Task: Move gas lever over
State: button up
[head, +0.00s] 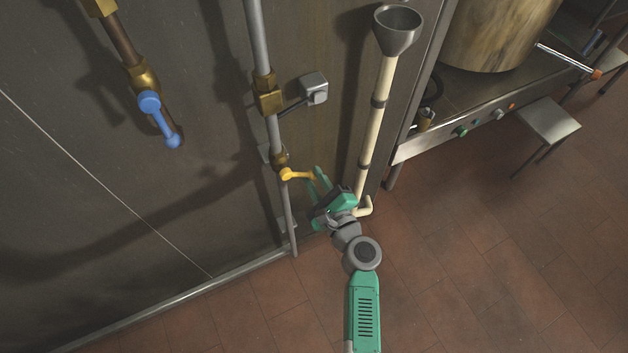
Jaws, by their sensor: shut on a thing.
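The yellow gas lever (297,175) sits on a brass valve on the grey vertical pipe (285,205) against the wall. It points to the right, across the pipe. My gripper (318,181), with green fingers, is at the lever's outer end and shut on it. The fingers and the gripper body hide the lever's tip. The exact contact between fingers and lever is too small to make out.
A cream drain pipe with a grey funnel (397,28) stands close to the right of my gripper. A blue-handled valve (158,117) is at the upper left. A grey box (313,87) is above the lever. A metal stove (455,118) with a large pot is at the upper right.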

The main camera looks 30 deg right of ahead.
jog(key=shift+d+r+p, duration=0.3)
jog(key=shift+r+p, duration=0.15)
jog(key=shift+r, duration=0.1)
jog(key=shift+d+r+p, duration=0.3)
jog(key=shift+r+p, duration=0.15)
jog(key=shift+r, duration=0.05)
jog(key=shift+o, duration=0.3)
jog(key=shift+d+r+p, duration=0.15)
jog(key=shift+r+p, duration=0.4)
jog(key=shift+r, duration=0.1)
jog(key=shift+d+r+p, duration=0.15)
jog(key=shift+r+p, duration=0.35)
jog(key=shift+r, duration=0.1)
jog(key=o, duration=0.8)
jog(key=shift+a+f, duration=0.1)
jog(key=shift+o, duration=0.2)
